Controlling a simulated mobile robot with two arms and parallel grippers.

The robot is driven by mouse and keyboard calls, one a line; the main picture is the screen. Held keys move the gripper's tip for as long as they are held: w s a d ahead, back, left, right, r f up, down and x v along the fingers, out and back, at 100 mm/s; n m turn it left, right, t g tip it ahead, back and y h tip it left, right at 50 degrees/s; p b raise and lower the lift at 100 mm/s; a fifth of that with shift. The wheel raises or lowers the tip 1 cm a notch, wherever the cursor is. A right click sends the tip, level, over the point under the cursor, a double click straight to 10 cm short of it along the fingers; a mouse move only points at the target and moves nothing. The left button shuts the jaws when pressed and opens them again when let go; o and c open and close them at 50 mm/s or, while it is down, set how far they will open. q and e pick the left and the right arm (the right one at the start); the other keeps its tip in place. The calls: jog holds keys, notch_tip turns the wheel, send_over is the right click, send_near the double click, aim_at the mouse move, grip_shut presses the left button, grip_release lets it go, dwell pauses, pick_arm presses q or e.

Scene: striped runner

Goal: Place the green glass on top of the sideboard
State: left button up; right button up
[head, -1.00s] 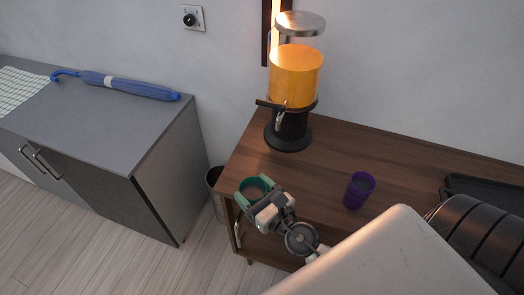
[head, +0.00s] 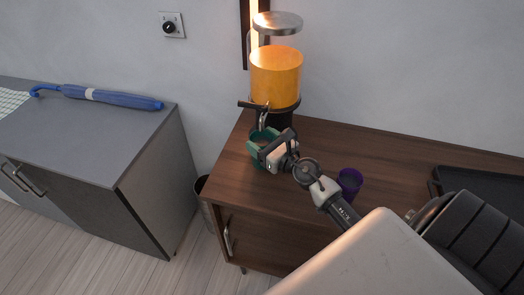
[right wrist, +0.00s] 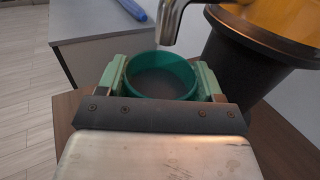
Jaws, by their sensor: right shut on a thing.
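The green glass (right wrist: 162,76) is upright between the fingers of my right gripper (head: 264,146), which is shut on it. Its open rim and greyish inside show in the right wrist view; in the head view it is mostly hidden by the gripper (head: 257,134). The brown wooden sideboard (head: 228,172) lies beneath; the glass is over its back-left part, close to the drink dispenser. I cannot tell whether the glass touches the top. My left gripper is not in view.
The dispenser (head: 276,78) with orange drink has its metal tap (right wrist: 171,18) right by the glass's rim. A purple cup (head: 349,184) and black tray (head: 480,190) are to the right. A grey cabinet (head: 100,130) with a blue umbrella (head: 110,97) is left. Bare sideboard top lies between.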

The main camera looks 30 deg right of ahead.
notch_tip(320, 180, down, 3)
jog(key=shift+r+b, duration=0.1)
jog(key=shift+b, duration=0.7)
jog(key=shift+f, duration=0.2)
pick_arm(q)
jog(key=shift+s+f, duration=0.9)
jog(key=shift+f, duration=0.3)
pick_arm(e)
jog(key=shift+r, duration=0.1)
jog(key=o, duration=0.9)
jog(key=shift+c, duration=0.2)
jog(key=o, duration=0.4)
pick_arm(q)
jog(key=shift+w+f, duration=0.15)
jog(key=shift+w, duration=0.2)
